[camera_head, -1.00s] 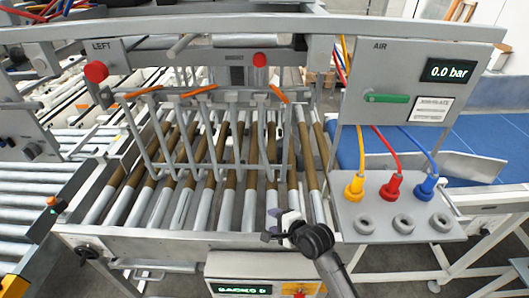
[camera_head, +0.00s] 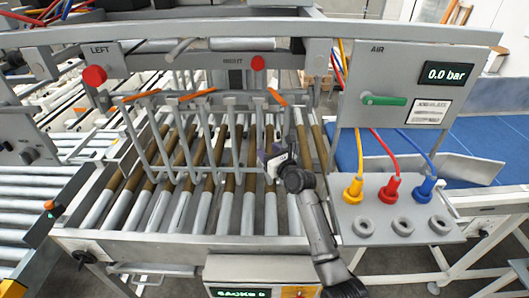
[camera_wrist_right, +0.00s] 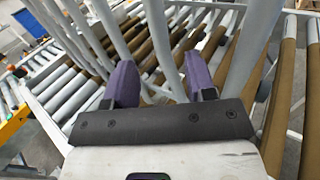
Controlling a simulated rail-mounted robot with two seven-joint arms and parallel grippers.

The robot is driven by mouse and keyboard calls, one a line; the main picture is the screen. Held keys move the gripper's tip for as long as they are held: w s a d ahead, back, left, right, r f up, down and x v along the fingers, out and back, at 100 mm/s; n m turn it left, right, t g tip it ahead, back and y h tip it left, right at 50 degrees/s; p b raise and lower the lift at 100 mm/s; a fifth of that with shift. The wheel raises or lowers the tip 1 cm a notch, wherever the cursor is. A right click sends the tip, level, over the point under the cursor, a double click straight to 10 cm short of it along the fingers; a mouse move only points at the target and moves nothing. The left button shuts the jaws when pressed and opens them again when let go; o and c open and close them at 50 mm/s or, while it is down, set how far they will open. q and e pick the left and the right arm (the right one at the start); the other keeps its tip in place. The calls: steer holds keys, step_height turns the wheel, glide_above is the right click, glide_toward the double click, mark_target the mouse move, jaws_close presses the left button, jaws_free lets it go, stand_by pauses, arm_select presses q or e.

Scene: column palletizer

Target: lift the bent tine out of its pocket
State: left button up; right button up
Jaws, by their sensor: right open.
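A row of grey tines (camera_head: 137,145) hangs from the frame above the roller bed, with bright orange pieces along the top. I cannot tell from these views which tine is the bent one, and its pocket is not clear. My right gripper (camera_head: 268,160) is beside the lower right end of the row. In the right wrist view the purple fingers of my right gripper (camera_wrist_right: 161,78) are apart. A grey tine (camera_wrist_right: 157,38) shows in the gap between them; I see no grip on it. My left gripper is out of view.
Brown and grey rollers (camera_head: 228,205) lie under the tines. At right are an air panel (camera_head: 390,85) reading 0.0 bar, with a green handle (camera_head: 383,101), and yellow, red and blue hose plugs (camera_head: 391,188).

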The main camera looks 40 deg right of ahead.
mark_target(261, 143)
steer(key=shift+w+d, duration=0.2)
steer(key=shift+w, duration=1.15)
steer(key=shift+w+d, duration=0.15)
steer(key=shift+w, duration=1.15)
steer(key=shift+w+d, duration=0.2)
steer(key=shift+w, duration=1.15)
steer(key=shift+f, duration=0.1)
steer(key=shift+c, duration=0.4)
jaws_close()
